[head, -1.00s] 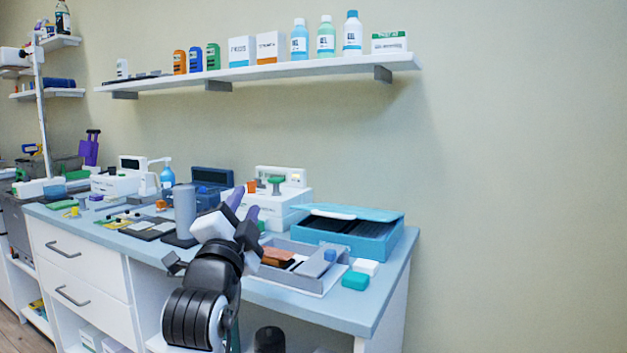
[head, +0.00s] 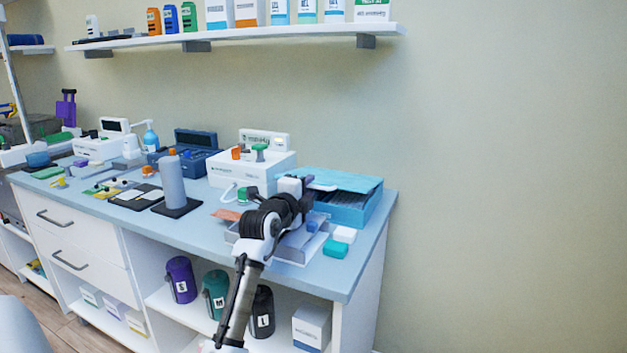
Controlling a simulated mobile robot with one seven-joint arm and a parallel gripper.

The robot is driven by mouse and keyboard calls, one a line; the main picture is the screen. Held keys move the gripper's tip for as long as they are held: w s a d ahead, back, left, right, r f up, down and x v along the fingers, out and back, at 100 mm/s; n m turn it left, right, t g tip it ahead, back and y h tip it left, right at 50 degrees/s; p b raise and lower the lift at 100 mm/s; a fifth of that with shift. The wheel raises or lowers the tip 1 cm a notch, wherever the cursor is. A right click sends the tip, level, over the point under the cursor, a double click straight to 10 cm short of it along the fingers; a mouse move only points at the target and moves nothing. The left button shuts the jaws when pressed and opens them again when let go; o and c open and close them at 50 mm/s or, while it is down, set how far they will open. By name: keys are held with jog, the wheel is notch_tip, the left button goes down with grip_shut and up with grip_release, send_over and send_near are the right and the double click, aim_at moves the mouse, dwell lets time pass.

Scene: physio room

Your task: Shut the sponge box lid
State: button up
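The sponge box appears to be the blue box (head: 368,211) at the right end of the counter, against the wall; I cannot read a label on it. Its blue lid (head: 352,181) is up at the back, and a dark, ridged inside shows below it. My gripper (head: 318,186) is at the left side of the box, near the lid's left end. My arm hides the box's left front part. The fingers are small and partly hidden, so I cannot tell whether they are open or touch the lid.
A grey tray (head: 296,246) lies in front of the box, partly behind my arm. A white block (head: 344,234) and a green block (head: 335,249) lie beside it. A white device (head: 240,172) stands to the left, and a grey cylinder (head: 172,182) farther left. A shelf (head: 240,40) hangs above.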

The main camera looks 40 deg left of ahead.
aim_at(314, 183)
jog(key=shift+x, duration=1.95)
jog(key=shift+c, duration=0.4)
grip_shut()
